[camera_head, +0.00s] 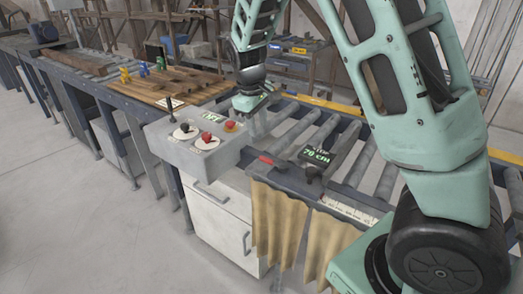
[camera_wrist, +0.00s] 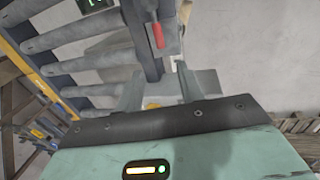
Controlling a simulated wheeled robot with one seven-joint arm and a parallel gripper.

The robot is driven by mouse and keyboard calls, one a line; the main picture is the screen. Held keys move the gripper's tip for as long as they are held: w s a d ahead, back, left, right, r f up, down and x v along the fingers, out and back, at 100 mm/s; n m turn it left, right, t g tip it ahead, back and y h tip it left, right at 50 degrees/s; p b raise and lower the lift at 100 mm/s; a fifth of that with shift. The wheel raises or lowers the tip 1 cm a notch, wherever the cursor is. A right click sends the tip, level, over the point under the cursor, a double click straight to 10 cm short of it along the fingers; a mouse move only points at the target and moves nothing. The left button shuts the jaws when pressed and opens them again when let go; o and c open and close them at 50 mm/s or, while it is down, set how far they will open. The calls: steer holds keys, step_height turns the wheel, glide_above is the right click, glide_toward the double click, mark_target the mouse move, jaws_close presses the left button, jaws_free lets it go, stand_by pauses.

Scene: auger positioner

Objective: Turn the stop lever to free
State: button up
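A lever with a red handle (camera_head: 266,160), which looks like the stop lever, sits at the front edge of the roller conveyor (camera_head: 330,130), left of a display reading 70 cm (camera_head: 316,155). The red handle also shows in the wrist view (camera_wrist: 158,36), at top centre, on a dark rail. My gripper (camera_head: 252,103) is above the conveyor behind the control box, left of and beyond the red handle. In the wrist view my gripper (camera_wrist: 160,92) has its two fingers apart with nothing held between them. The red handle lies beyond the fingertips, apart from them.
A grey control box (camera_head: 195,140) with red and black knobs and an upright black stick stands left of the lever. A dark knob (camera_head: 314,172) sits right of the lever. Tan curtain strips (camera_head: 278,225) hang below. Wooden boards (camera_head: 170,85) lie on the left conveyor.

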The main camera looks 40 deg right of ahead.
mark_target(263, 157)
steer(key=f, duration=0.4)
steer(key=d+f+p, duration=0.1)
steer(key=f, duration=0.3)
steer(key=d+f+p, duration=0.1)
steer(key=f, duration=0.3)
steer(key=shift+w+d+f, duration=0.1)
steer(key=shift+w+d, duration=0.05)
steer(key=shift+w, duration=0.2)
jaws_close()
